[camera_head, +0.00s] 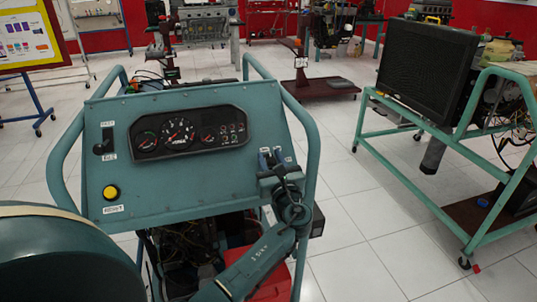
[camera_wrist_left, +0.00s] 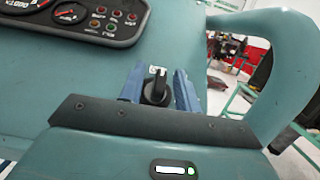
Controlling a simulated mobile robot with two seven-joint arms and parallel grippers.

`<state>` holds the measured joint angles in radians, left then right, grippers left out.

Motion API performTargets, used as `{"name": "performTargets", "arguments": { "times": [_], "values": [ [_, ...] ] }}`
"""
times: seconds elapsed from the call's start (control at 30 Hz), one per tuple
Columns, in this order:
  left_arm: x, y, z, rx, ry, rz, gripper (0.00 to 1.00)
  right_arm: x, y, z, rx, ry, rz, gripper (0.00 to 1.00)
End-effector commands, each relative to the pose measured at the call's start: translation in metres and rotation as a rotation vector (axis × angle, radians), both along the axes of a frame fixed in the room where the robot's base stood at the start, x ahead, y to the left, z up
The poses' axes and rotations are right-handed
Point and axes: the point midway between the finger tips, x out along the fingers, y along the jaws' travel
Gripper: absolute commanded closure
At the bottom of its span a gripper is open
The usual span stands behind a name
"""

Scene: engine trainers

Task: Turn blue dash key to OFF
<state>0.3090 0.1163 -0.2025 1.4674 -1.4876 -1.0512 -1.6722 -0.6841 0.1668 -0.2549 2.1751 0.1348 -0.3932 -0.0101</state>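The blue dash panel (camera_head: 225,180) stands in front of me on a tubular frame. Its key switch shows in the left wrist view as a black key (camera_wrist_left: 156,86) with a white mark, standing out from the panel below a small label. My left gripper (camera_head: 274,160) is at the right side of the panel. In the left wrist view its two blue fingers (camera_wrist_left: 158,92) stand on either side of the key, with a gap between them; firm contact is not visible. In the head view the gripper mostly hides the key. My right gripper is not in view.
The panel carries a gauge cluster (camera_head: 188,133), a black switch (camera_head: 105,142) at left and a yellow button (camera_head: 110,192) below it. The frame's right tube (camera_head: 304,130) rises close beside my left gripper. A radiator stand (camera_head: 425,75) is further right, with open floor between.

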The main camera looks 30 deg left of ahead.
Motion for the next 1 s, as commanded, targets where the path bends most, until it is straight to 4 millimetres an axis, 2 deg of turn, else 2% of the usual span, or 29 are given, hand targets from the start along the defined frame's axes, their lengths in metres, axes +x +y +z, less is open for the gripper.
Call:
{"name": "performTargets", "arguments": {
  "times": [0.2,0.43,0.63,1.0],
  "values": [
    [-0.032,-0.039,-0.01,-0.003,0.001,-0.002,0.67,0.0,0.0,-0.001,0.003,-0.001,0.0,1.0],
    [-0.059,-0.071,-0.016,-0.002,0.001,-0.001,0.67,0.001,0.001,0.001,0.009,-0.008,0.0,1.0],
    [-0.068,-0.082,-0.018,0.0,0.0,0.0,0.67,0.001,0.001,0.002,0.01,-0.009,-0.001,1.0],
    [-0.068,-0.082,-0.018,-0.001,-0.001,0.0,0.67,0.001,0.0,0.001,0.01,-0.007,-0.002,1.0]
  ]
}}
